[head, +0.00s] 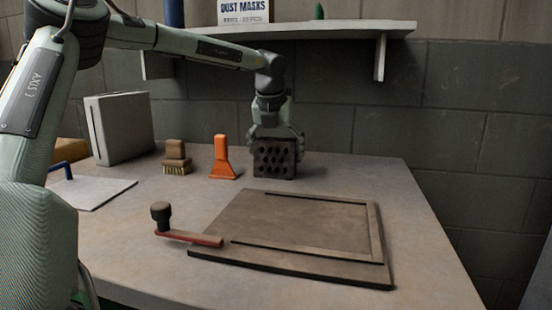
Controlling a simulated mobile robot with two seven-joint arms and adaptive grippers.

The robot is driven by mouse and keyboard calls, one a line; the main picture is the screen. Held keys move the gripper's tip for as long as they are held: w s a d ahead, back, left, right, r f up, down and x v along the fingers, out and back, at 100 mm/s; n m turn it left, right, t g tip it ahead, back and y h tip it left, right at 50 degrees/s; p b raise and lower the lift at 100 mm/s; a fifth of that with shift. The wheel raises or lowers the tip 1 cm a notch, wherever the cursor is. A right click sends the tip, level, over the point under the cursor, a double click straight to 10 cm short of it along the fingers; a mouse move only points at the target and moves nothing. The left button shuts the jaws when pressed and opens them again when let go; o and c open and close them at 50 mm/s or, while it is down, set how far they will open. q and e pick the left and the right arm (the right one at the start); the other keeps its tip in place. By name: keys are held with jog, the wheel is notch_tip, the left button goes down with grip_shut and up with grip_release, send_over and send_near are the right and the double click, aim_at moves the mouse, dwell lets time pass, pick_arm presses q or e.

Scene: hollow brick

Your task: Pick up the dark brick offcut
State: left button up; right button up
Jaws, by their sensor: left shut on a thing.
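The dark brick offcut (274,160) is a small dark block with rows of holes in its front face. It is upright near the back of the workbench, behind the framed board. My left gripper (275,137) comes down on it from above and is shut on it, with the fingers at its sides. Whether the brick's underside touches the bench is hard to tell. My right gripper is not in view.
An orange tool (221,160) and a brush (176,158) stand left of the brick. A grey case (119,127) is further left. A framed board (300,228) lies in front, with a red-handled tool (190,237) at its left edge. A shelf (330,29) hangs above.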

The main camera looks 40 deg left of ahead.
aim_at(274, 139)
pick_arm(q)
jog(key=shift+r, duration=0.15)
jog(key=shift+r, duration=0.65)
jog(key=v, duration=0.3)
jog(key=shift+a+r, duration=0.25)
jog(key=shift+a, duration=0.05)
jog(key=s+r, duration=0.6)
jog(key=s, duration=0.4)
jog(key=shift+s+b, duration=0.35)
jog(key=shift+b, duration=0.05)
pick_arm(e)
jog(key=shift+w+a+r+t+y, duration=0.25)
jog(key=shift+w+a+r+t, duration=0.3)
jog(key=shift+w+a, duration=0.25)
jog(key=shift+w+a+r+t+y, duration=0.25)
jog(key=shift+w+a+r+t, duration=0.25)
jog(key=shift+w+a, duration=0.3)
pick_arm(q)
jog(key=shift+a, duration=0.1)
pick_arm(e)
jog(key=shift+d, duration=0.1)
